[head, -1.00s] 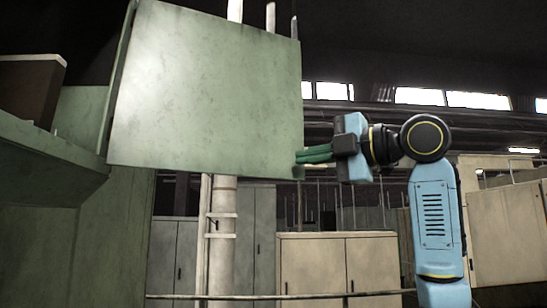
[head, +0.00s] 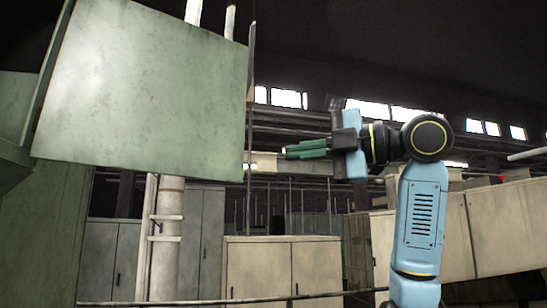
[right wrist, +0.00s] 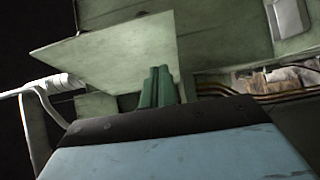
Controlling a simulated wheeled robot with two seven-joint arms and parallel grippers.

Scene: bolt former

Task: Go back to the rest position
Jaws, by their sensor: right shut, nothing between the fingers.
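My right gripper (head: 305,149) is in the middle of the head view, with its green fingers pointing left. The fingers are together and hold nothing. A gap separates the fingertips from the edge of a large pale green panel (head: 145,90) to their left. In the right wrist view the closed green fingers (right wrist: 158,88) show in front of the pale green panel (right wrist: 110,55). My left gripper is in neither view.
Beige cabinets (head: 280,268) and grey cabinets (head: 195,240) stand behind, beyond a low rail (head: 215,301). A white vertical pipe (head: 166,230) rises below the panel. The space right of the panel's edge looks open around my right gripper.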

